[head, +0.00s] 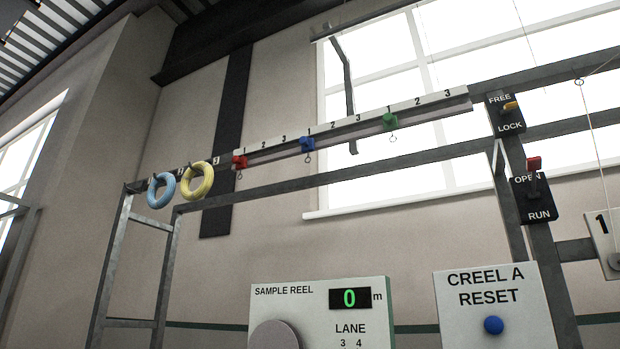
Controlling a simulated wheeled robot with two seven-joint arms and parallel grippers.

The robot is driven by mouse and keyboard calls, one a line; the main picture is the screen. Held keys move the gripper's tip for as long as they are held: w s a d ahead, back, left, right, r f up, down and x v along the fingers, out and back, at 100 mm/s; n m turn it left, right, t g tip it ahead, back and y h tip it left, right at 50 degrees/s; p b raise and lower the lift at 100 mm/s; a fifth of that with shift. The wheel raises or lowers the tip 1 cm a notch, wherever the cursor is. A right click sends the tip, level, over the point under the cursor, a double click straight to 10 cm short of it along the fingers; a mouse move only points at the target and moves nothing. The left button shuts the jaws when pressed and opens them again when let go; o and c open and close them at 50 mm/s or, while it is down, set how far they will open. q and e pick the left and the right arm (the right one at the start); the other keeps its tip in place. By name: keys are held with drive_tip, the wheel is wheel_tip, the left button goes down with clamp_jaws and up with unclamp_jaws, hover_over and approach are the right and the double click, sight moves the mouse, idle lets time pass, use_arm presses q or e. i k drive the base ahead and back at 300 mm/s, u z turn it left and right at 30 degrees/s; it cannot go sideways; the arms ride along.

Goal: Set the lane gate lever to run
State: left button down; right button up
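A black plate marked OPEN at the top and RUN at the bottom (534,207) is fixed to the grey frame post at the right. Its lever with a red handle (534,163) points up, at the OPEN end and away from the RUN label. The plate does not carry the words lane gate. Neither of my grippers is in the head view.
Above is a FREE/LOCK plate (507,127) with a yellow lever (511,105). A CREEL A RESET panel (490,272) and a SAMPLE REEL panel (290,310) stand below. Blue (161,203) and yellow (186,191) rings hang at the left. A cord (599,150) hangs at right.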

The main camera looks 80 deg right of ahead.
sight(533, 164)
drive_tip(key=i, duration=1.1)
drive_tip(key=z, duration=4.65)
